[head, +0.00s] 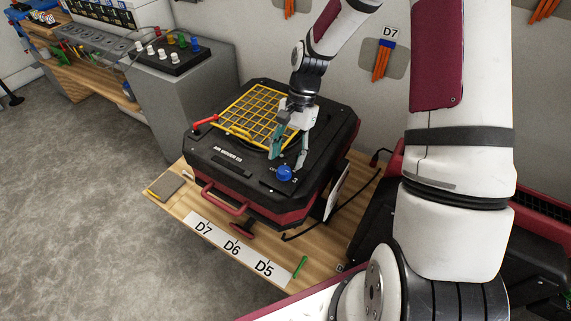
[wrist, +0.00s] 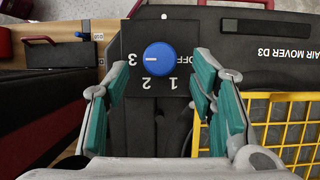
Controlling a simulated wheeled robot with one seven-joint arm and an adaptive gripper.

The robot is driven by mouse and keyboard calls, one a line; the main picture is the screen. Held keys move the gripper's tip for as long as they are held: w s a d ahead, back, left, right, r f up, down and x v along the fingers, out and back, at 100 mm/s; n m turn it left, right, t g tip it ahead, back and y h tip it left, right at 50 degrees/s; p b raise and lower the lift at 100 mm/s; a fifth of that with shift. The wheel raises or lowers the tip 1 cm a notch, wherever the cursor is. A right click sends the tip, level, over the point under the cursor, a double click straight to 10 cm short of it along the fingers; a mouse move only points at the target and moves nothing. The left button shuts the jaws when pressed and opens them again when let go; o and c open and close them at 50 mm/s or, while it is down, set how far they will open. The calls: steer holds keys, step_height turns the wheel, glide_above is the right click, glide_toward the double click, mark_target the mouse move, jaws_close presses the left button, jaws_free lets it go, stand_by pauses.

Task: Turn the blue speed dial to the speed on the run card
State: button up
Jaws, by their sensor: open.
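The blue speed dial (head: 284,173) sits on the front right corner of the black air mover (head: 212,150). In the wrist view the dial (wrist: 160,57) is round with a white mark on its left side, pointing toward the 3. OFF, 1, 2 and 3 are printed around it. My gripper (head: 287,160) is open above the dial, and its teal finger pads stand either side of it in the wrist view, apart from it and empty. A white card (head: 338,190) hangs at the machine's right side, seen almost edge-on; I cannot read it or tell if it is the run card.
The machine stands on a wooden table (head: 183,205) with a D7, D6, D5 label strip (head: 232,247). A yellow grille (head: 255,112) lies on its top, beside my gripper. A red handle (head: 222,198) is at its front. A black cable (head: 335,225) runs on the right.

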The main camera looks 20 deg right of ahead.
mark_target(284, 170)
steer(key=shift+x, duration=1.85)
steer(key=c, duration=1.1)
